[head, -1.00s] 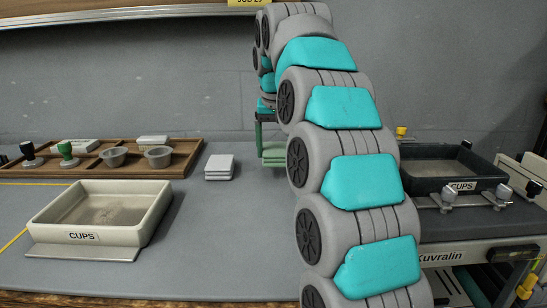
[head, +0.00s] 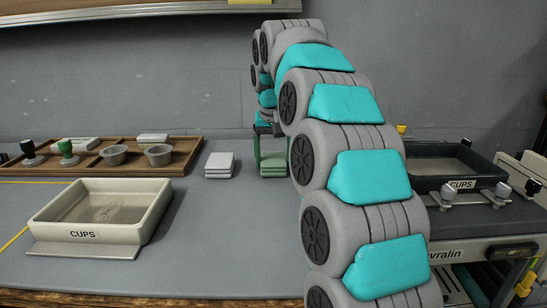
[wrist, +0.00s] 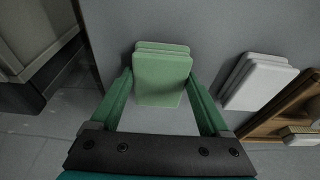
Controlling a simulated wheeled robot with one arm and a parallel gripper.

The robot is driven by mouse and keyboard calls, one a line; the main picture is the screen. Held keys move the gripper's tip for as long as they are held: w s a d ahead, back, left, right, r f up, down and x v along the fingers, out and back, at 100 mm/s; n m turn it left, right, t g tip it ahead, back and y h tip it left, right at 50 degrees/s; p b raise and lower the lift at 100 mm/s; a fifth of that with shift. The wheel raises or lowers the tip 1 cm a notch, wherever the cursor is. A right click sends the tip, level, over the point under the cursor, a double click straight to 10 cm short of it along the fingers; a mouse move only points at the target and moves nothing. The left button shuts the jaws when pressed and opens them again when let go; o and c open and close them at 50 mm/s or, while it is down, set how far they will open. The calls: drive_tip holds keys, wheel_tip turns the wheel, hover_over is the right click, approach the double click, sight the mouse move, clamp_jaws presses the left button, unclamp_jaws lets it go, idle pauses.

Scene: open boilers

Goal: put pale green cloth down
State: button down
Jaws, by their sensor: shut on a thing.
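The pale green cloth (head: 273,166) is a folded stack between the green fingers of my gripper (head: 273,150), just right of the folded white cloths. In the wrist view the pale green cloth (wrist: 162,80) lies between the two fingertips of my gripper (wrist: 160,76), which is shut on it. The cloth is level and at or very near the grey worktop; I cannot tell whether it touches. My arm hides part of the area to its right in the head view.
Folded white cloths (head: 219,165) lie close to the left. A wooden divided tray (head: 187,159) holds bowls and stamps farther left. A cream CUPS tray (head: 154,222) stands at the front left. A dark CUPS tray (head: 425,181) is at the right. The worktop (head: 225,235) before the cloth is clear.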

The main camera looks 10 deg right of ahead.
sight(274, 163)
drive_tip(key=shift+f, duration=0.15)
unclamp_jaws()
drive_tip(key=shift+p+v, duration=0.65)
drive_tip(key=shift+v, duration=3.25)
